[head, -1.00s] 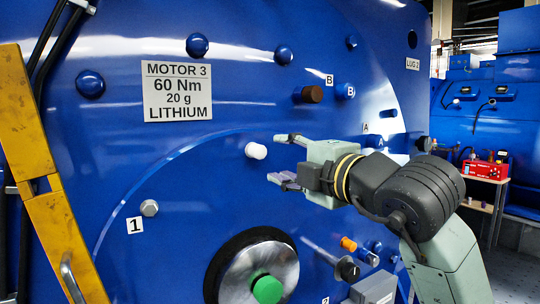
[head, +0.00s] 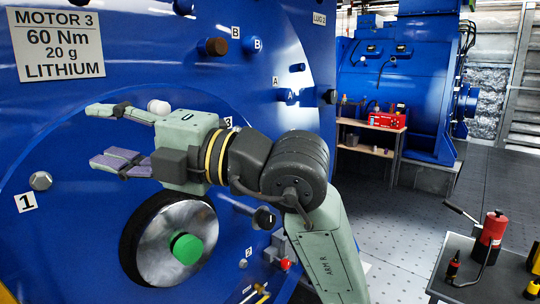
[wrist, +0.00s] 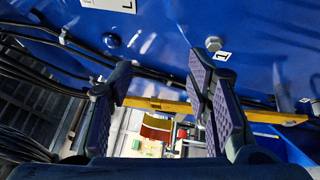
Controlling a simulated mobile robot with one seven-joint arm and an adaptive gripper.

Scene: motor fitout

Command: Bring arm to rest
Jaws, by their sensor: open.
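My arm reaches in from the lower right in the head view, in front of a big blue motor (head: 150,75). My gripper (head: 105,137) points left with its fingers spread wide and nothing between them. In the wrist view my gripper (wrist: 160,100) also shows open, its purple-padded fingers apart and empty. A white knob (head: 159,107) shows just behind the upper finger; I cannot tell whether they touch. The bolt by label 1 (head: 40,181) is left of the lower finger, apart from it.
A green-centred round hub (head: 187,248) is below my gripper. A small table (head: 385,128) holds a red box. A dark bench (head: 460,275) with a red bottle stands at lower right. Open floor (head: 405,215) lies between. A yellow bar (wrist: 160,104) crosses behind the fingers in the wrist view.

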